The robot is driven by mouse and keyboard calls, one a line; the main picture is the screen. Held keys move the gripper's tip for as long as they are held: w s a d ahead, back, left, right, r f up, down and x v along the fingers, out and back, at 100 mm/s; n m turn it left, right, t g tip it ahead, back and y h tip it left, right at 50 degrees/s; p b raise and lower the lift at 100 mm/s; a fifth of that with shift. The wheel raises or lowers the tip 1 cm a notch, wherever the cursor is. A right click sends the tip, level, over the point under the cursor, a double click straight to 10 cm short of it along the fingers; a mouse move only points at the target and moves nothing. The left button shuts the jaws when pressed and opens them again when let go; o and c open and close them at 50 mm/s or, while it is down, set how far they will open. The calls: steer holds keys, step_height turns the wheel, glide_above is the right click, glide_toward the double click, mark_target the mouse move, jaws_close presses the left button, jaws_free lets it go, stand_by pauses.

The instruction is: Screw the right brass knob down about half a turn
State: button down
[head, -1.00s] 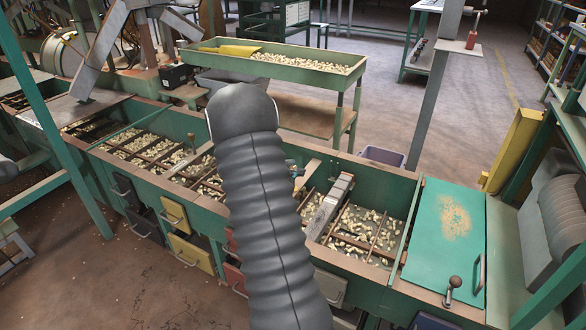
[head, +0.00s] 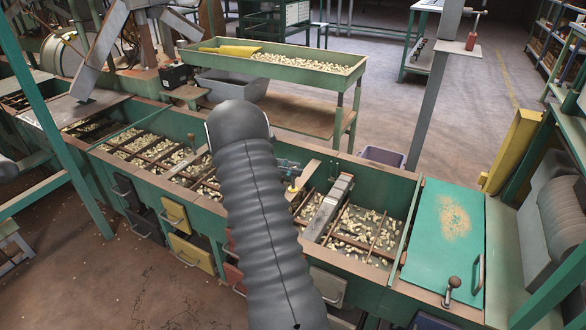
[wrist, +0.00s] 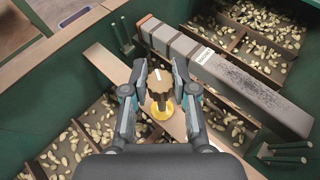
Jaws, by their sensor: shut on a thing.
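In the wrist view a small fluted knob (wrist: 159,82), dark brown on top, stands above a round yellow brass base (wrist: 161,109). It sits over a tan wooden board (wrist: 112,68) that crosses the hopper. My gripper (wrist: 160,91) has one finger on each side of the knob and is shut on it. In the head view my arm hides most of this spot. Part of my gripper (head: 288,165) shows just right of the arm, with a bit of yellow below it.
A grey metal bar (wrist: 232,77) with a white label lies beside the knob. Hopper bins with nuts (head: 365,232) lie around it, split by brown dividers. A green lid (head: 440,237) is at right, and a long nut tray (head: 290,67) stands behind.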

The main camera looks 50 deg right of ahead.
steer(key=m+g+y, duration=0.3)
steer(key=m, duration=0.1)
steer(key=shift+f+m+g+y, duration=0.1)
steer(key=shift+m+g+y, duration=0.2)
steer(key=shift+g, duration=0.1)
steer(key=shift+m+g+y, duration=1.1)
steer(key=shift+m+y, duration=0.7)
steer(key=c, duration=0.9)
jaws_free()
